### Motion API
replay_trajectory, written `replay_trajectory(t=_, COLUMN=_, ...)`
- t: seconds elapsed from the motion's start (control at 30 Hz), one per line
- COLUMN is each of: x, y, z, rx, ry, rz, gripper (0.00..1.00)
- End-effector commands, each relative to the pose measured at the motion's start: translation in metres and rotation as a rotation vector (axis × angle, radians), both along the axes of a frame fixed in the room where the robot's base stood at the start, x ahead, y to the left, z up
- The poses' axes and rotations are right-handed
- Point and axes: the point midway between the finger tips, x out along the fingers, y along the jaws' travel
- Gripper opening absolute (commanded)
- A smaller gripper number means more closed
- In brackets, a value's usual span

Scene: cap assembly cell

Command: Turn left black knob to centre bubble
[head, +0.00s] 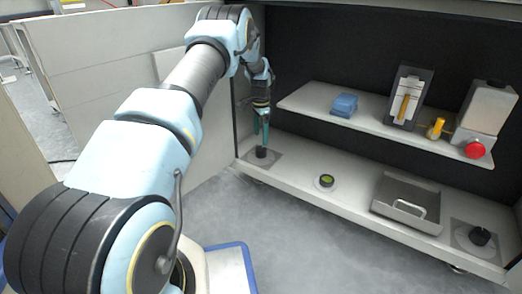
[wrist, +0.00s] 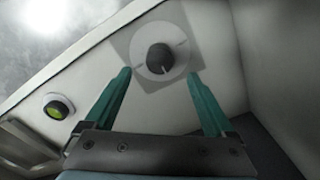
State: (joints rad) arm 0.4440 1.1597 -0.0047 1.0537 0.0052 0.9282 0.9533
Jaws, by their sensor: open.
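The left black knob (head: 261,152) stands on a grey square plate at the left end of the lower shelf. In the wrist view the knob (wrist: 159,58) sits on a light round disc with a thin pointer line, just beyond the fingertips. My gripper (head: 262,137) points down above the knob; in the wrist view its two teal fingers (wrist: 160,72) are spread apart with nothing between them. The round bubble level (head: 326,181) has a yellow-green face and lies on the lower shelf; it also shows in the wrist view (wrist: 58,109). Its bubble is too small to make out.
A second black knob (head: 480,236) stands at the shelf's right end. A grey tray with a handle (head: 389,214) lies between. The upper shelf (head: 300,96) holds a blue block (head: 344,104), a yellow part (head: 436,129) and a box with a red button (head: 475,149). A side wall stands close left.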

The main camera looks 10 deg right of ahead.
Motion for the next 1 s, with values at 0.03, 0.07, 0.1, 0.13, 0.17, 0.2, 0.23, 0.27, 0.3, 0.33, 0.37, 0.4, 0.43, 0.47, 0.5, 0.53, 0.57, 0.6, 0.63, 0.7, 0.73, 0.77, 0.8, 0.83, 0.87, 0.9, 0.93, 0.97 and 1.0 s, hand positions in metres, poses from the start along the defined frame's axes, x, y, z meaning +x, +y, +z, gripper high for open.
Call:
replay_trajectory(t=0.03, x=-0.001, y=0.000, z=-0.017, rx=0.001, ry=0.002, rz=0.000, gripper=0.89)
replay_trajectory(t=0.07, x=-0.001, y=0.000, z=-0.023, rx=0.001, ry=0.002, rz=0.000, gripper=0.89)
replay_trajectory(t=0.1, x=0.000, y=0.000, z=-0.030, rx=0.001, ry=0.001, rz=0.000, gripper=0.89)
replay_trajectory(t=0.13, x=0.000, y=0.000, z=-0.035, rx=0.000, ry=0.001, rz=0.000, gripper=0.89)
replay_trajectory(t=0.17, x=0.000, y=0.000, z=-0.041, rx=0.000, ry=0.000, rz=0.000, gripper=0.89)
replay_trajectory(t=0.2, x=0.000, y=0.000, z=-0.047, rx=0.000, ry=0.000, rz=0.000, gripper=0.89)
replay_trajectory(t=0.23, x=0.000, y=0.000, z=-0.051, rx=0.000, ry=0.000, rz=0.000, gripper=0.89)
replay_trajectory(t=0.27, x=0.000, y=0.000, z=-0.054, rx=0.000, ry=0.000, rz=0.000, gripper=0.89)
replay_trajectory(t=0.3, x=0.000, y=0.000, z=-0.057, rx=0.000, ry=0.000, rz=0.000, gripper=0.89)
replay_trajectory(t=0.33, x=0.000, y=0.000, z=-0.058, rx=0.000, ry=-0.001, rz=0.000, gripper=0.89)
replay_trajectory(t=0.37, x=0.000, y=0.000, z=-0.060, rx=0.000, ry=-0.001, rz=0.000, gripper=0.89)
replay_trajectory(t=0.4, x=0.000, y=0.000, z=-0.060, rx=0.000, ry=-0.001, rz=0.000, gripper=0.89)
replay_trajectory(t=0.43, x=0.000, y=0.000, z=-0.061, rx=0.000, ry=-0.001, rz=0.000, gripper=0.89)
replay_trajectory(t=0.47, x=0.000, y=0.000, z=-0.061, rx=0.000, ry=-0.001, rz=0.000, gripper=0.89)
replay_trajectory(t=0.5, x=0.000, y=0.000, z=-0.060, rx=0.000, ry=-0.001, rz=0.000, gripper=0.89)
replay_trajectory(t=0.53, x=0.000, y=0.000, z=-0.060, rx=0.000, ry=-0.001, rz=0.000, gripper=0.89)
replay_trajectory(t=0.57, x=0.000, y=0.000, z=-0.060, rx=0.000, ry=-0.001, rz=0.000, gripper=0.89)
replay_trajectory(t=0.6, x=0.000, y=0.000, z=-0.060, rx=0.000, ry=0.000, rz=0.000, gripper=0.89)
replay_trajectory(t=0.63, x=0.000, y=0.000, z=-0.060, rx=0.000, ry=-0.001, rz=0.000, gripper=0.89)
replay_trajectory(t=0.7, x=0.000, y=0.000, z=-0.060, rx=0.000, ry=0.000, rz=0.000, gripper=0.82)
replay_trajectory(t=0.73, x=0.000, y=0.000, z=-0.060, rx=0.000, ry=0.000, rz=0.000, gripper=0.79)
replay_trajectory(t=0.77, x=0.000, y=0.000, z=-0.060, rx=0.000, ry=0.000, rz=0.000, gripper=0.75)
replay_trajectory(t=0.8, x=0.000, y=0.000, z=-0.060, rx=0.000, ry=0.000, rz=-0.001, gripper=0.71)
replay_trajectory(t=0.83, x=0.000, y=0.000, z=-0.060, rx=0.000, ry=0.000, rz=-0.001, gripper=0.67)
replay_trajectory(t=0.87, x=0.000, y=0.000, z=-0.060, rx=0.000, ry=0.000, rz=-0.001, gripper=0.64)
replay_trajectory(t=0.9, x=0.000, y=0.000, z=-0.060, rx=0.000, ry=0.000, rz=-0.001, gripper=0.59)
replay_trajectory(t=0.93, x=0.000, y=0.000, z=-0.060, rx=0.000, ry=0.000, rz=0.000, gripper=0.56)
replay_trajectory(t=0.97, x=0.000, y=0.000, z=-0.060, rx=0.000, ry=0.000, rz=0.000, gripper=0.53)
replay_trajectory(t=1.0, x=0.000, y=0.000, z=-0.060, rx=0.000, ry=0.000, rz=0.000, gripper=0.48)
